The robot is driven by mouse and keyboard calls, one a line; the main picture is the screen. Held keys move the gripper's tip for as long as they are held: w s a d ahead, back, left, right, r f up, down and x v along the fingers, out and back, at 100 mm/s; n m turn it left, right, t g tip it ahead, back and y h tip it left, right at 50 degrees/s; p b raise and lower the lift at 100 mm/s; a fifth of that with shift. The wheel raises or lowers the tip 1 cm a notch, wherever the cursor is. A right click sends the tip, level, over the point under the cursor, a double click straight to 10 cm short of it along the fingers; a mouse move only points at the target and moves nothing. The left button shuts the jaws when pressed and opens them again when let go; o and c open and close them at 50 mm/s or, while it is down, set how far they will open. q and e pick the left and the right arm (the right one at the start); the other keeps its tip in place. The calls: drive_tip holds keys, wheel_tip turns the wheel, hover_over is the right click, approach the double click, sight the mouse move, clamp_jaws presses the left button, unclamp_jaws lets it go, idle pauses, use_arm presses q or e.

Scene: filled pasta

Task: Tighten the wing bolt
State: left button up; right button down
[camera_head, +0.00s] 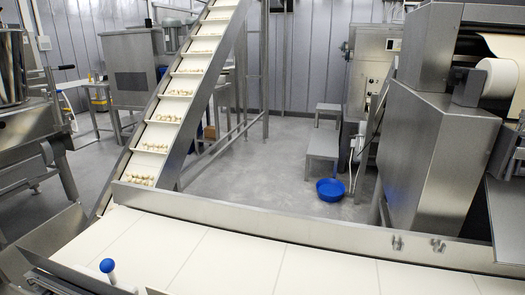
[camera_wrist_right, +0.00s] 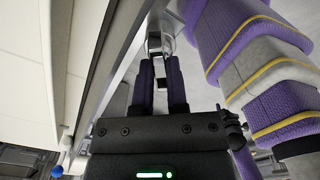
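My right gripper (camera_wrist_right: 161,62) shows in the right wrist view, its two dark fingers pointing up the picture with a narrow gap. A small shiny metal piece (camera_wrist_right: 154,44) lies at the fingertips, and more bright metal shows in the gap. It may be the wing bolt; its shape is too small to tell, and I cannot tell whether the fingers press on it. In the head view two small metal fittings, one left (camera_head: 397,243) and one right (camera_head: 438,245), sit on the conveyor's side rail; they look like wing bolts. Neither gripper shows there.
A blue knob (camera_head: 108,265) stands at front left. An inclined conveyor (camera_head: 168,118) carries pasta. A blue bowl (camera_head: 330,189) lies on open floor. A large steel machine (camera_head: 430,150) stands right.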

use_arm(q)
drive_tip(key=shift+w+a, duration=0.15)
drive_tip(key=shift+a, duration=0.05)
use_arm(e)
drive_tip(key=c, duration=0.6)
unclamp_jaws()
drive_tip(key=shift+o, duration=1.4)
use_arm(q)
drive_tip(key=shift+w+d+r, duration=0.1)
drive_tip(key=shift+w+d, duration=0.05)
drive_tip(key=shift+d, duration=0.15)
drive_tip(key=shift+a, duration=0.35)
use_arm(e)
wheel_tip(320, 180, up, 7)
drive_tip(key=p, duration=0.7)
drive_tip(key=shift+r, duration=0.15)
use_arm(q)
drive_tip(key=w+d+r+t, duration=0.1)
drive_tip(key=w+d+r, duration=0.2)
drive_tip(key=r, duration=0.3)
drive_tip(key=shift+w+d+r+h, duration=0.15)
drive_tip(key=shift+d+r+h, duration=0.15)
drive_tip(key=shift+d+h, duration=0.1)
